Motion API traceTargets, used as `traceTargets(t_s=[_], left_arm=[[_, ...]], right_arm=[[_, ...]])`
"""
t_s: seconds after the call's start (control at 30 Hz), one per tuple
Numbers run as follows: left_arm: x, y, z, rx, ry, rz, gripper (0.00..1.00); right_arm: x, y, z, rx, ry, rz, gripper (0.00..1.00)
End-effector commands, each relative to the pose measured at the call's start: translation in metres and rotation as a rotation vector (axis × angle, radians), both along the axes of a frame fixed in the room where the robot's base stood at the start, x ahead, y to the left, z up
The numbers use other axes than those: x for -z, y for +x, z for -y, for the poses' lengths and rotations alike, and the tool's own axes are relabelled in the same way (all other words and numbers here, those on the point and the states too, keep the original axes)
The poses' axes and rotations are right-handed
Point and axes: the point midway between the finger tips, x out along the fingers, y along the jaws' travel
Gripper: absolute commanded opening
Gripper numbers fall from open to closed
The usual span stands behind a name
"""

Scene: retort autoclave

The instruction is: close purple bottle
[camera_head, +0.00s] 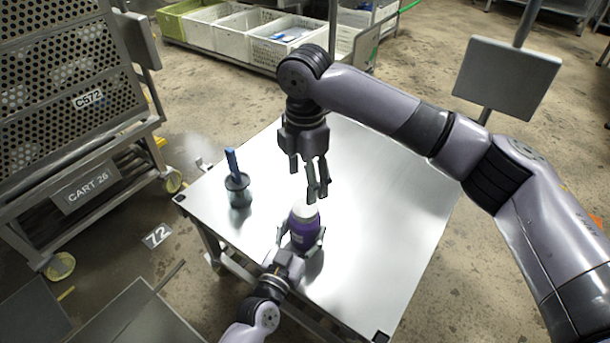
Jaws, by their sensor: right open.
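The purple bottle (302,232) stands upright on the metal table (390,200), near its front edge. Its top is white (305,211); I cannot tell whether this is a cap or the bare neck. My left gripper (302,238) comes in from below, with one finger on each side of the bottle's body, closed around it. My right gripper (309,181) is open and empty, pointing down just above the bottle's white top. No separate cap is visible on the table.
A dark cup (239,191) with a blue-handled tool (232,163) stands at the table's left. The table's right side is clear. A perforated cart (70,120) stands at left, white crates (285,38) at the back, and a grey panel (507,78) at right.

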Motion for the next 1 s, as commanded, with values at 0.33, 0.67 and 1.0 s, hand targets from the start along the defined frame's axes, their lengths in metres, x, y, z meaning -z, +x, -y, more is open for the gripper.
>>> traceTargets(t_s=[0.33, 0.67, 1.0], left_arm=[[0.001, 0.000, 0.000, 0.001, 0.001, -0.002, 0.00], [0.001, 0.000, 0.000, 0.001, 0.001, -0.002, 0.00], [0.001, 0.000, 0.000, 0.001, 0.001, -0.002, 0.00]], right_arm=[[0.012, 0.000, 0.000, 0.003, 0.000, -0.002, 0.63], [0.061, 0.000, 0.001, 0.004, -0.002, -0.003, 0.63], [0.081, 0.000, 0.000, 0.003, 0.000, 0.000, 0.63]])
